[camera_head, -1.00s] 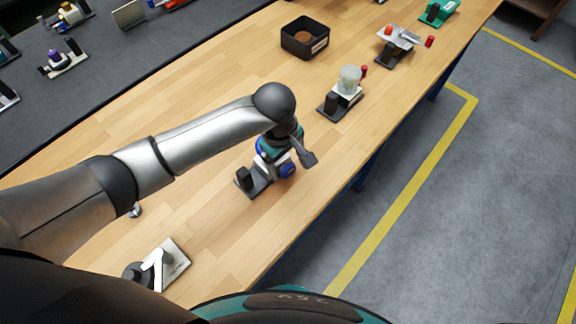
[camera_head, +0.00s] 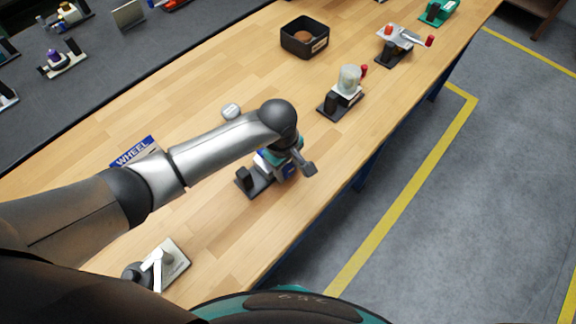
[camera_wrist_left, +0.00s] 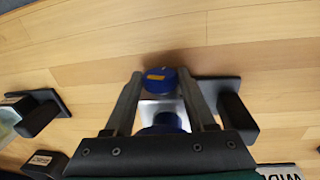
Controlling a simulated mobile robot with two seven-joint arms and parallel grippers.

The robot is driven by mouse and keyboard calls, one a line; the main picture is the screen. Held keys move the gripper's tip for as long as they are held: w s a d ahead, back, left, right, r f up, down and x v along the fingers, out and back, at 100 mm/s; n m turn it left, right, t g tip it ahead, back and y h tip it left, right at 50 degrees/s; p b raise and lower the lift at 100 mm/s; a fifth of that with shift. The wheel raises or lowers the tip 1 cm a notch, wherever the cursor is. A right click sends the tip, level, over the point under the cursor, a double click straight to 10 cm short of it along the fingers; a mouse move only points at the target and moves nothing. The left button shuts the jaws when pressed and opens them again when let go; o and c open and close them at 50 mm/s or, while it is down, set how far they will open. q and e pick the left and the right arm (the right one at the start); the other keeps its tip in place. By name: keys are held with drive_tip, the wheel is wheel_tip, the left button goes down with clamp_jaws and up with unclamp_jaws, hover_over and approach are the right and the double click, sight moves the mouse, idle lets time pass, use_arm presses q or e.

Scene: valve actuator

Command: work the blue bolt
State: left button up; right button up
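The blue bolt (camera_wrist_left: 161,81) shows in the left wrist view as a round blue cap with an orange mark, by a white block on a dark base. A second round blue part (camera_wrist_left: 166,123) sits nearer the palm, partly hidden. My left gripper (camera_wrist_left: 158,75) is open, with one finger on each side of the blue cap. The right finger is very near the cap; I cannot tell whether it touches. In the head view, my left gripper (camera_head: 284,166) is down over the device, whose dark base (camera_head: 258,184) shows at its left; my arm hides most of it.
Beyond on the wooden bench stand a device with a clear cup (camera_head: 349,78), a red-knobbed device (camera_head: 397,42) and a black bin (camera_head: 305,38). A WHEEL sign (camera_head: 134,152) and a round silver piece (camera_head: 231,111) lie near my arm. A lever device (camera_head: 165,262) stands nearer.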

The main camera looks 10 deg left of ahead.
use_arm(q)
clamp_jaws()
drive_tip(key=shift+w+d+g+y+b, duration=0.1)
drive_tip(key=shift+w+g+y+b, duration=0.15)
drive_tip(key=shift+b, duration=0.5)
drive_tip(key=g+y+b, duration=0.1)
drive_tip(key=b, duration=0.2)
drive_tip(key=g+y+b, duration=0.1)
drive_tip(key=b, duration=0.3)
drive_tip(key=g+y+b, duration=0.1)
drive_tip(key=g+b, duration=0.1)
drive_tip(key=b, duration=0.1)
drive_tip(key=shift+w+d+f, duration=0.2)
drive_tip(key=shift+d+f, duration=0.05)
drive_tip(key=shift+r+g+y+b, duration=0.15)
drive_tip(key=shift+g+y+b, duration=0.35)
drive_tip(key=shift+b, duration=0.85)
drive_tip(key=o, duration=0.5)
unclamp_jaws()
drive_tip(key=v, duration=1.2)
